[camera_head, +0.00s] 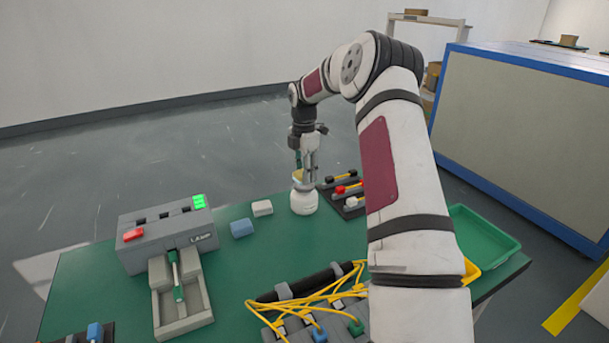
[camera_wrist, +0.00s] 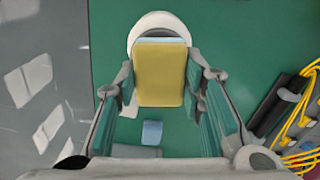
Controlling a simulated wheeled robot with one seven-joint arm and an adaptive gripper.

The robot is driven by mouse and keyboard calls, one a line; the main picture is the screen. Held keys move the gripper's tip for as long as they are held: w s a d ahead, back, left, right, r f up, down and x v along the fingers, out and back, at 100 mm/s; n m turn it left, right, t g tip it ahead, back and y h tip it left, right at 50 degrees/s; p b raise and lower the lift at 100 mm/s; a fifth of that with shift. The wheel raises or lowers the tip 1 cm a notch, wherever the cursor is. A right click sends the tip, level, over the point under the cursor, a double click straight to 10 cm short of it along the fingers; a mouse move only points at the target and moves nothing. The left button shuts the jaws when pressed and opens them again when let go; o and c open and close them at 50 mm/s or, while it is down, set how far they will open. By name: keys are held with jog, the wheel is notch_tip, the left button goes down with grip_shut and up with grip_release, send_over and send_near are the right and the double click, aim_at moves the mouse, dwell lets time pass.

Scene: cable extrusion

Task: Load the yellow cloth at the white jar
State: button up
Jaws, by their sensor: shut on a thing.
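The yellow cloth (camera_wrist: 160,76) is a flat, folded pad between the two fingers of my gripper (camera_wrist: 160,66) in the wrist view, which is shut on it. The white jar (camera_wrist: 158,21) is just beyond it, and the cloth covers much of its opening. In the head view the white jar (camera_head: 304,203) stands upright at the table's far edge. My gripper (camera_head: 305,172) is right above it, with a small yellow bit of cloth (camera_head: 298,175) showing. I cannot tell whether the cloth touches the jar.
A white block (camera_head: 262,208) and a blue block (camera_head: 242,228) lie left of the jar. A dark rack with colored connectors (camera_head: 346,189) stands close on its right. The grey lamp tester (camera_head: 167,235), yellow cables (camera_head: 310,304) and green tray (camera_head: 483,242) are farther off.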

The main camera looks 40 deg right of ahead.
jog(key=shift+r+p, duration=0.6)
jog(key=shift+r, duration=1.95)
